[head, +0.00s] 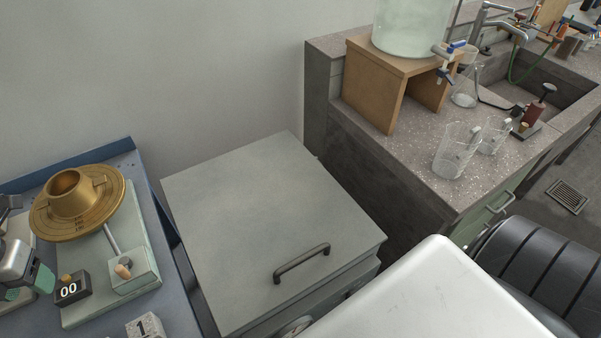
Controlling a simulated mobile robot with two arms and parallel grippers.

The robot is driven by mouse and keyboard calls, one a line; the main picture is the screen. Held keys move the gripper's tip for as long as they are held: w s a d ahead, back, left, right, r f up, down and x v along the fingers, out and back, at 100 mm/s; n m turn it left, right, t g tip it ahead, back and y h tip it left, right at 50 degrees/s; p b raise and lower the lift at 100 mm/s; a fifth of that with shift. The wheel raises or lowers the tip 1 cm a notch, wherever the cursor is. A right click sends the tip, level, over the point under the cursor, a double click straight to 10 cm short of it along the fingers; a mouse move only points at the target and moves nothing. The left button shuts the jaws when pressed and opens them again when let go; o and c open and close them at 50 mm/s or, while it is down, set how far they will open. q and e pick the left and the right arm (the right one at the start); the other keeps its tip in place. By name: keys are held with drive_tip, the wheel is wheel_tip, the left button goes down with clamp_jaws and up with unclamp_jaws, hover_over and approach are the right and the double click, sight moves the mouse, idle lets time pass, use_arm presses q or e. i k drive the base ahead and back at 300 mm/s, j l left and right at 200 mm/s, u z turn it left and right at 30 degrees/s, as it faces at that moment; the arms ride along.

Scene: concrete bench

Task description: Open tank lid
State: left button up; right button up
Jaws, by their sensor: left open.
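The tank (365,274) is a grey box standing between the blue bench and the stone bench. Its flat grey lid (260,205) lies level on top and looks closed. A dark bar handle (302,264) is fixed on the lid near its front edge. My right gripper is not in view.
On the blue bench (128,166) stand a brass funnel-shaped part (75,205), a counter reading 00 (72,290) and a numbered block (146,327). The stone bench (415,190) at right holds glass beakers (455,152) near its edge and a wooden stand (372,90). The lid top is clear.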

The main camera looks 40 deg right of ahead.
sight(260, 223)
drive_tip(key=z, duration=0.8)
drive_tip(key=k, duration=0.1)
